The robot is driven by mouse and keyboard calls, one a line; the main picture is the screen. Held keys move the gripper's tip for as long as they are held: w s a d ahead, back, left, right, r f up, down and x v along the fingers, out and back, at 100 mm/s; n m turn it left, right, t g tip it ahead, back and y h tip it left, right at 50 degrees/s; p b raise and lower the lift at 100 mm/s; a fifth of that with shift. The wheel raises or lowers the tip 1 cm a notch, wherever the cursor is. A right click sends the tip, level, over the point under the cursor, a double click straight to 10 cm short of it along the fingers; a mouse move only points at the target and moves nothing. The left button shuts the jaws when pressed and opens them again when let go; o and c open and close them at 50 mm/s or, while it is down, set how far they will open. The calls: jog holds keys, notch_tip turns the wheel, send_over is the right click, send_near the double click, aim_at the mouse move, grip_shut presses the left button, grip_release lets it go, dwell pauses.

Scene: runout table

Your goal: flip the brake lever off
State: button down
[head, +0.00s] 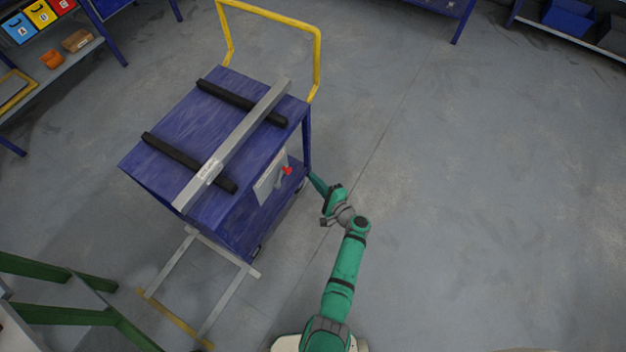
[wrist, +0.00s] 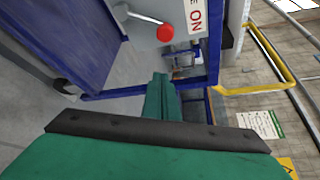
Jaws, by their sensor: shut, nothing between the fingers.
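The brake lever is a short metal bar with a red knob (head: 287,170) on a pale plate (head: 268,180) on the side of the blue cart (head: 225,205). In the wrist view the red knob (wrist: 165,33) is at the top middle, with its bar running left from it. A label reading "ON" (wrist: 195,16) is just right of the knob. My gripper (head: 314,179) is shut and empty, close to the cart's side and right of the lever. In the wrist view its green fingers (wrist: 160,88) point up below the knob, apart from it.
A grey beam (head: 240,135) lies across black bars on the cart's top. A yellow handle (head: 318,60) rises at the cart's far end. A blue frame post (head: 306,140) stands near my gripper. Green steps (head: 60,313) are at lower left. The floor at right is clear.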

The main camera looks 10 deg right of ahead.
jog(key=w+a, duration=0.4)
jog(key=a, duration=0.2)
dwell(0.7)
jog(key=shift+a+r, duration=0.1)
jog(key=shift+s+r, duration=0.1)
dwell(0.3)
